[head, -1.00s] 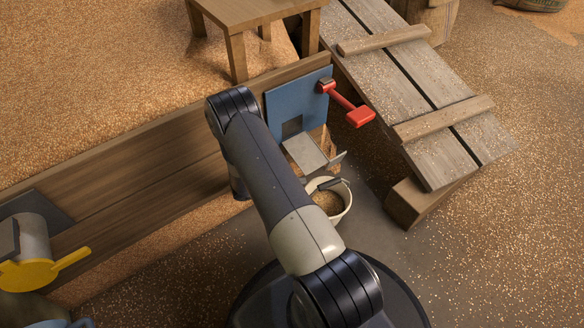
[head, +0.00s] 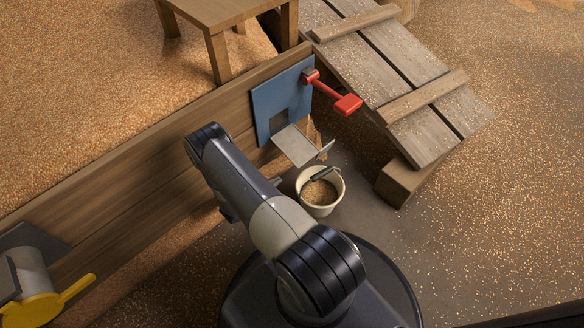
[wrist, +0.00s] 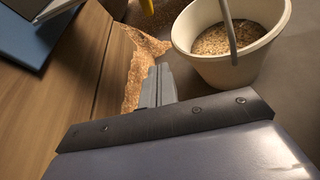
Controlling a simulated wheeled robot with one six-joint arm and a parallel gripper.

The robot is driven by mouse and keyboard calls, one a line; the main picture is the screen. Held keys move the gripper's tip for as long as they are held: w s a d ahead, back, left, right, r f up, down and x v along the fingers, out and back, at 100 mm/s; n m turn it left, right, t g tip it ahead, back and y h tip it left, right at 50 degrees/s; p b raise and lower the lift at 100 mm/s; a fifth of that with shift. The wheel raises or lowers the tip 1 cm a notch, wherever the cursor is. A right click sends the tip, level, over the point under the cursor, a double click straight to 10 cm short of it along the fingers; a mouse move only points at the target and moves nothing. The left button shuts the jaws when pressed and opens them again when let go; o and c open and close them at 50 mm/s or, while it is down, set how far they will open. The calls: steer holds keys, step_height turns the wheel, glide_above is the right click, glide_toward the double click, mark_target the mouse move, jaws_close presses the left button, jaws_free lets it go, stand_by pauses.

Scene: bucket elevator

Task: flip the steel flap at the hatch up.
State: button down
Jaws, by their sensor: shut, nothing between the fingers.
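The steel flap (head: 294,146) juts outward and slopes down from the dark opening in the blue hatch plate (head: 266,100) on the wooden wall. Part of the flap also shows in the top left corner of the wrist view (wrist: 28,8). My gripper (wrist: 157,82) is shut and empty, its grey fingers together. It is low beside the wooden wall, to the left of the bucket and apart from the flap. In the head view my arm hides most of it.
A white bucket (head: 320,207) of grain stands on the floor just below the flap. A red-handled lever (head: 346,103) sticks out from the hatch plate's right edge. A plank ramp (head: 410,90) rises at the right. A yellow-handled fitting (head: 42,305) is at lower left.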

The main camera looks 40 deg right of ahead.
steer(key=b+x, duration=0.3)
steer(key=x, duration=0.7)
steer(key=shift+s+d+r, duration=0.1)
steer(key=shift+s+r, duration=0.15)
steer(key=shift+r, duration=0.75)
steer(key=shift+s+r, duration=0.25)
steer(key=shift+r, duration=0.75)
